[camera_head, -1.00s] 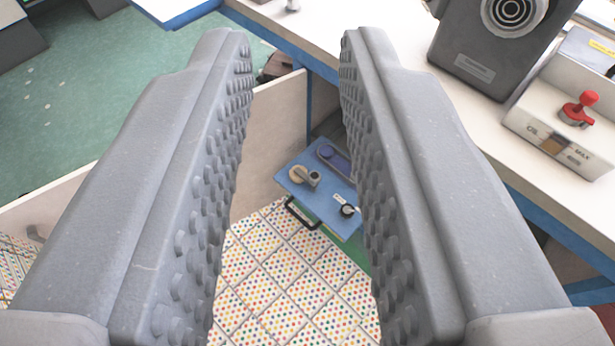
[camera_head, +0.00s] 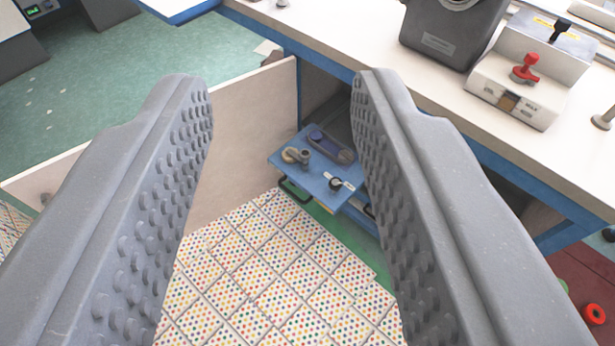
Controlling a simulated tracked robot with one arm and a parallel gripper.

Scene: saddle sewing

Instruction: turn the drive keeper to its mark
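My gripper (camera_head: 278,82) is open and empty, its two grey studded fingers wide apart. Between and beyond them, well below, is a small blue-topped unit (camera_head: 318,189) under the bench. On its top are a beige round piece with a metal stub (camera_head: 296,156), a dark blue oblong part (camera_head: 332,146) and a black knob (camera_head: 336,184) beside a white label. I cannot tell which of these is the drive keeper. No mark is legible at this distance. My gripper touches none of them.
A white bench (camera_head: 330,30) with blue edging runs across the upper right. It carries a dark grey machine (camera_head: 437,45) and a white box (camera_head: 535,75) with a red knob (camera_head: 526,68). A pale panel (camera_head: 240,140) stands left of the unit. The dotted floor (camera_head: 270,260) is clear.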

